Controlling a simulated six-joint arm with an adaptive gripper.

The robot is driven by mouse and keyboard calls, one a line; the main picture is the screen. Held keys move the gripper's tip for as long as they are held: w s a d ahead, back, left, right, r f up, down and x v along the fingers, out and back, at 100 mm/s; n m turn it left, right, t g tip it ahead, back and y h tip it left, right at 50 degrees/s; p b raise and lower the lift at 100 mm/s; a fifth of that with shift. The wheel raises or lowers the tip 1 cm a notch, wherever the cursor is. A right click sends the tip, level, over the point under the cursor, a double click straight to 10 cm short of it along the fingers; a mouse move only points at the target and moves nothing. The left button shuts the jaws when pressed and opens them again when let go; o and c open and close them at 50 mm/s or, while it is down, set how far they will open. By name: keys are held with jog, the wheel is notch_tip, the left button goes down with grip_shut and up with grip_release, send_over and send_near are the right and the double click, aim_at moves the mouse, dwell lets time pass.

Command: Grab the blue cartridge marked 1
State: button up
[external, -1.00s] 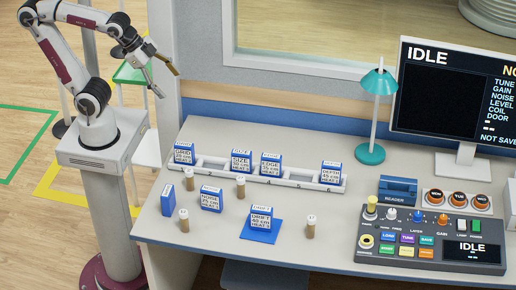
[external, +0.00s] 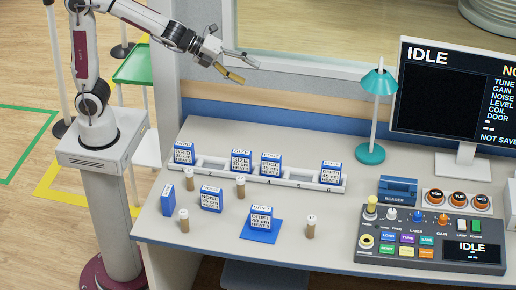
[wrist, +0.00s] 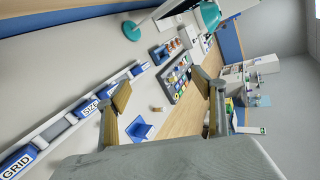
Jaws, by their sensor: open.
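Several blue cartridges with white labels are on the desk; I cannot make out which is marked 1. GRID (external: 184,153), SIZE (external: 241,160), EDGE (external: 271,163) and DEPTH (external: 331,172) stand in a white rack (external: 215,174). GRID (wrist: 17,162) and SIZE (wrist: 88,106) also show in the wrist view. In front are a cartridge turned side-on (external: 168,200), one with a blurred label (external: 211,199), and DRIFT (external: 262,217) on a blue mat (external: 256,237). My gripper (external: 244,67) is open and empty, high above the desk's back edge.
Small brown pegs with pale tops (external: 241,187) stand among the front cartridges. A teal lamp (external: 371,152), a blue reader (external: 397,189), a control panel (external: 432,240) and a monitor (external: 455,90) fill the right side. A window wall rises behind the desk.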

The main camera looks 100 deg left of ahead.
jog(key=w+d+f+m+h, duration=0.5)
jog(key=w+m, duration=0.3)
jog(key=m, duration=0.3)
jog(key=m+g+h, duration=1)
jog(key=m+g, duration=0.3)
jog(key=m, duration=1.1)
send_near(212, 188)
jog(key=shift+s+d+f, duration=0.55)
jog(key=shift+s+f, duration=0.1)
jog(key=shift+x, duration=1.3)
jog(key=shift+w, duration=0.1)
jog(key=shift+w+x, duration=0.2)
jog(key=shift+x, duration=1.1)
jog(key=shift+w+x, duration=0.2)
jog(key=shift+x, duration=1.15)
